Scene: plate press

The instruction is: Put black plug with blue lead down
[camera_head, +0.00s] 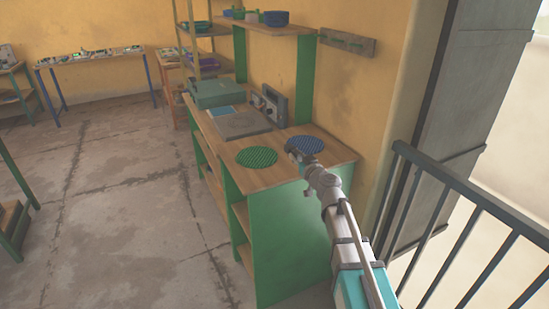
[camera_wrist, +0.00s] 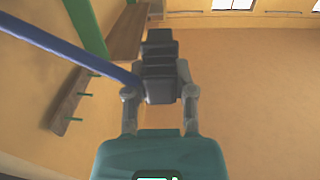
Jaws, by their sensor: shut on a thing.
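In the wrist view, my gripper (camera_wrist: 161,98) is shut on a black plug (camera_wrist: 160,65). The blue lead (camera_wrist: 70,48) runs from the plug toward the upper left corner. In the head view, my gripper (camera_head: 296,150) is over the near right end of the green bench, beside the round blue mat (camera_head: 306,144). The plug is too small to make out there. A round green mat (camera_head: 256,157) lies to the left of the blue one. I cannot tell the gripper's height above the bench top.
The wooden bench top (camera_head: 325,160) also carries a press with a flat plate (camera_head: 240,124), a control box (camera_head: 268,104) and a green case (camera_head: 218,93). A peg rail (camera_head: 347,43) is on the wall. A metal railing (camera_head: 470,195) stands at right.

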